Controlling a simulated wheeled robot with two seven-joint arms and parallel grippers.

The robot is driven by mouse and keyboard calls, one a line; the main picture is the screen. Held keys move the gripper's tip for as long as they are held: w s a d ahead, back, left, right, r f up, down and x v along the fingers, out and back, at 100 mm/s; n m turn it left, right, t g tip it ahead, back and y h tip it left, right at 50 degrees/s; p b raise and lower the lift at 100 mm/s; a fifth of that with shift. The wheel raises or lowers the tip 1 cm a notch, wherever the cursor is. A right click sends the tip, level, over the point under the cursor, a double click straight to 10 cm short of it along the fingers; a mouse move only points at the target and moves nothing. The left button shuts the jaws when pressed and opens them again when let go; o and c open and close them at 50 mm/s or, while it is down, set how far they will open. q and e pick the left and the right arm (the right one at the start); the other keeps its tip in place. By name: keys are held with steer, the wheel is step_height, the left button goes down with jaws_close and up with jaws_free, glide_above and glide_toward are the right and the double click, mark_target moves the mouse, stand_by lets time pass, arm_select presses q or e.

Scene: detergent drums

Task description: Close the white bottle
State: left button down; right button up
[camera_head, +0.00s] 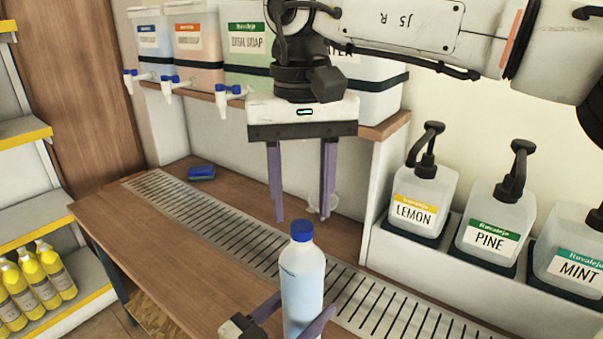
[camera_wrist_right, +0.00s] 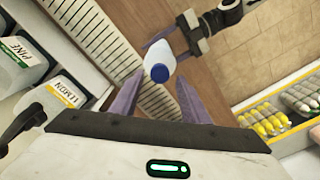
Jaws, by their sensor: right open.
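The white bottle (camera_head: 302,285) stands upright at the lower middle of the head view, with pale blue contents. A blue cap (camera_head: 302,231) sits on its top; I cannot tell how tight it is. My left gripper (camera_head: 295,318) has its purple fingers on both sides of the bottle's lower body, seemingly closed on it. My right gripper (camera_head: 302,217) is open and empty, pointing down above the cap. In the right wrist view the cap (camera_wrist_right: 159,73) appears between its fingertips, and the bottle (camera_wrist_right: 160,54) shows behind it.
A slotted metal drain (camera_head: 215,225) runs along the wooden counter (camera_head: 165,240). A blue sponge (camera_head: 201,173) lies at the back. Drums with taps (camera_head: 235,92) stand on the shelf above. Lemon, pine and mint pump bottles (camera_head: 492,230) stand at right; yellow bottles (camera_head: 30,280) at far left.

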mark_target(302, 225)
steer(key=shift+f, duration=1.55)
jaws_close()
